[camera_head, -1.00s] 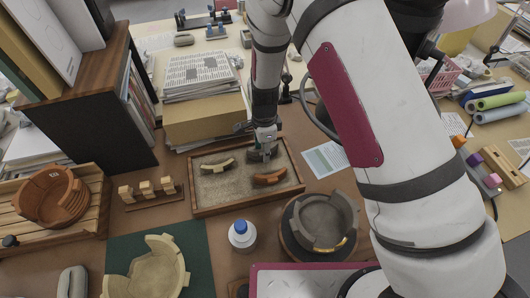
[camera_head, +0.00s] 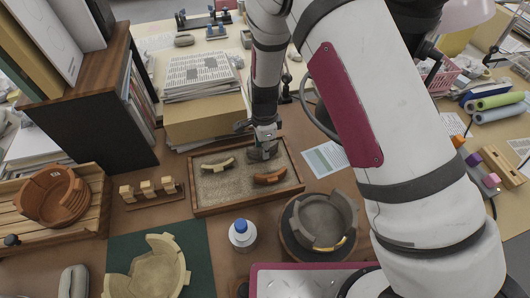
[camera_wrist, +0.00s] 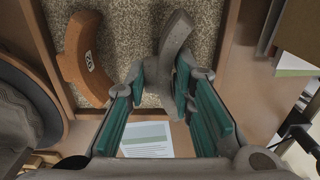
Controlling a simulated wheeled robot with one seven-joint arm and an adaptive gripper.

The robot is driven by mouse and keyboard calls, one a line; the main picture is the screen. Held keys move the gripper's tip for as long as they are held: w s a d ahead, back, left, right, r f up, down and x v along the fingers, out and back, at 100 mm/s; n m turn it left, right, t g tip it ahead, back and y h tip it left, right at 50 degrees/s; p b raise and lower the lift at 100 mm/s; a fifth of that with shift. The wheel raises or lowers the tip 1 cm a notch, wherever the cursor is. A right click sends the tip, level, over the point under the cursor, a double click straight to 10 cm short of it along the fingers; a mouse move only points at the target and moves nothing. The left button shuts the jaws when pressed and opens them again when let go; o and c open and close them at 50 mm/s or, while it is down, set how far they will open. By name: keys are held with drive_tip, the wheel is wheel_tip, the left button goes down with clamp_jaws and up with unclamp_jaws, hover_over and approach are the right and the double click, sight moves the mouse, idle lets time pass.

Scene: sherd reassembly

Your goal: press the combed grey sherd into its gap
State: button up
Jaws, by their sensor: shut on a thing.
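The grey sherd (camera_head: 262,153) is at the back right of the sand tray (camera_head: 199,211), partly hidden by my gripper. In the wrist view the curved grey sherd (camera_wrist: 178,33) stands between the fingertips of my gripper (camera_wrist: 163,82), which is shut on it. I cannot tell if it still touches the sand, and its combing does not show clearly. A grey vessel (camera_head: 304,222) with a broken rim sits on a dark round stand, right of and in front of the tray. My gripper (camera_head: 264,137) points down over the tray.
The tray also holds an orange sherd (camera_head: 270,177), close beside the grey one, and a cream sherd (camera_head: 217,165). A cream vessel (camera_head: 157,271) and a terracotta vessel (camera_head: 55,198) are at left.

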drive_tip(key=shift+r+p, duration=1.1)
drive_tip(key=shift+r, duration=1.85)
